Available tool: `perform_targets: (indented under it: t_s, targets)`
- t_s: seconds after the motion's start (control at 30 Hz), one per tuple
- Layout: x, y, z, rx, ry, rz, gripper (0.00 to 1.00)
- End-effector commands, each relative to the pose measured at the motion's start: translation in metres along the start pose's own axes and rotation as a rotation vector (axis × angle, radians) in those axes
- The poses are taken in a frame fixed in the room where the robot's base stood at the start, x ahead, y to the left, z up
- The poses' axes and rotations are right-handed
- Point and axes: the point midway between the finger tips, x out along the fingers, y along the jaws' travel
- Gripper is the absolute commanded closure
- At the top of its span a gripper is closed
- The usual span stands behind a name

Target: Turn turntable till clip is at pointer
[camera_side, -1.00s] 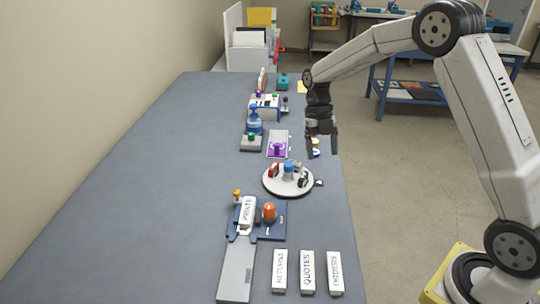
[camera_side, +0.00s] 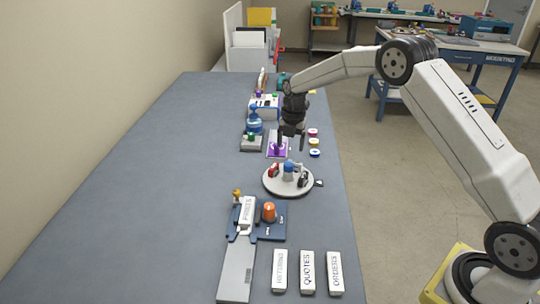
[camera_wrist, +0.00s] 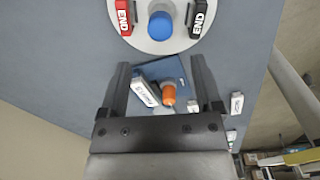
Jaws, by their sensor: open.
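The round white turntable (camera_side: 289,189) lies on the grey-blue bench and fills the top of the wrist view (camera_wrist: 147,43). A blue knob (camera_side: 289,171) stands at its middle. A red piece (camera_side: 274,170) sits to its left and a black piece (camera_side: 303,181) to its right; in the wrist view the red (camera_wrist: 124,18) and black (camera_wrist: 197,18) pieces both read END. I cannot tell which is the clip. A small dark part at the right rim (camera_side: 319,183) looks like the pointer. My gripper (camera_side: 292,140) is open and empty, above and behind the turntable in the side view.
In front of the turntable stands a blue fixture with an orange knob (camera_side: 268,212) and a white labelled block (camera_side: 247,211). Several labelled white blocks (camera_side: 307,271) lie nearer. A purple part (camera_side: 278,150) and a blue bottle (camera_side: 254,121) are behind. The bench's left side is clear.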

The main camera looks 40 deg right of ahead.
Motion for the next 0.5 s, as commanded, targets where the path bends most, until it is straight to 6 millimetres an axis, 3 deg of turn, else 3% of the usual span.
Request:
perform_targets:
  t_s: [0.27, 0.5]
  targets:
    - [0.009, 0.000, 0.000, -0.002, 0.002, -0.002, 0.17]
    - [0.035, -0.001, -0.001, -0.003, 0.003, -0.003, 0.17]
